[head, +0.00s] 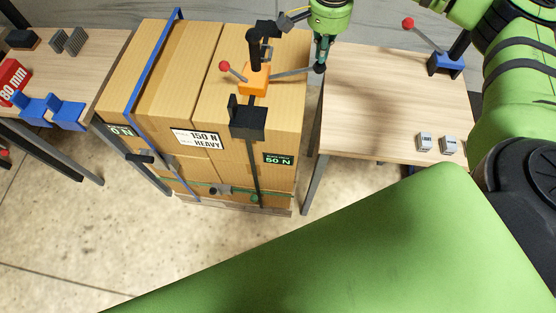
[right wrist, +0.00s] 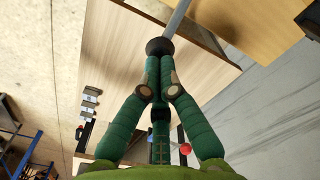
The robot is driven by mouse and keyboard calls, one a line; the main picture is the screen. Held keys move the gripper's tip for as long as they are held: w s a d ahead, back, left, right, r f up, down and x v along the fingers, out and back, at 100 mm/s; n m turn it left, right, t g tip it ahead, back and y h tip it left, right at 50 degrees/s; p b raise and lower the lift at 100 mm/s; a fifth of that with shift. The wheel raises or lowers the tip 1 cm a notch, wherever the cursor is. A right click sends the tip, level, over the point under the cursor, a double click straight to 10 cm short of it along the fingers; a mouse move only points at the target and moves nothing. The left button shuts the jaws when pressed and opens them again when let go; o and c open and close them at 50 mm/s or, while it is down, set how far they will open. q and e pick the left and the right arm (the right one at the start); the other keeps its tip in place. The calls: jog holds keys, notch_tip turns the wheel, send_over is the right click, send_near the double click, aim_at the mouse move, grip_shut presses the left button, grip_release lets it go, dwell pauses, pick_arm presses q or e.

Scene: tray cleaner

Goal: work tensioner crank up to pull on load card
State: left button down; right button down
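The orange tensioner (head: 254,82) sits on top of the stacked cartons (head: 205,75), on a black strap. Its grey crank (head: 291,72) points right and ends in a dark knob, also seen in the right wrist view (right wrist: 160,46). My right gripper (head: 320,68) is at that knob, beyond the cartons' right edge. In the right wrist view its fingers (right wrist: 160,60) are closed together on the knob. A white load card (head: 197,138) reading "150 N HEAVY" is on the cartons' front. Other cards read "0 N" (head: 120,130) and "50 N" (head: 279,159). My left gripper is out of view.
A red-ball lever (head: 225,66) sticks out left of the tensioner. A blue strap (head: 153,65) crosses the cartons. The right table (head: 385,105) carries a blue-based lever tool (head: 446,64) and two small grey blocks (head: 425,142). A left table (head: 95,60) holds blue brackets (head: 65,110).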

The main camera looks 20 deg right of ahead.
aim_at(325, 64)
jog(key=shift+s+d+f+b, duration=0.1)
jog(key=shift+d+f+b, duration=0.05)
jog(key=shift+f+b, duration=0.35)
jog(key=shift+s+d+f+b, duration=0.1)
jog(key=shift+f+b, duration=0.2)
jog(key=shift+f, duration=0.25)
jog(key=shift+s+d+f+b, duration=0.1)
jog(key=shift+f+b, duration=0.4)
jog(key=shift+f, duration=0.05)
jog(key=shift+s+d+f+b, duration=0.1)
jog(key=shift+d+f+b, duration=0.05)
jog(key=shift+f+b, duration=0.75)
jog(key=shift+f, duration=0.1)
jog(key=shift+w+a+r+p, duration=0.15)
jog(key=shift+r+p, duration=0.6)
jog(key=shift+r, duration=0.4)
jog(key=shift+w+a+r+p, duration=0.1)
jog(key=shift+a+r+p, duration=0.1)
jog(key=shift+r+p, duration=0.75)
jog(key=shift+w+a+r+p, duration=0.15)
jog(key=shift+r+p, duration=0.35)
jog(key=shift+r, duration=0.9)
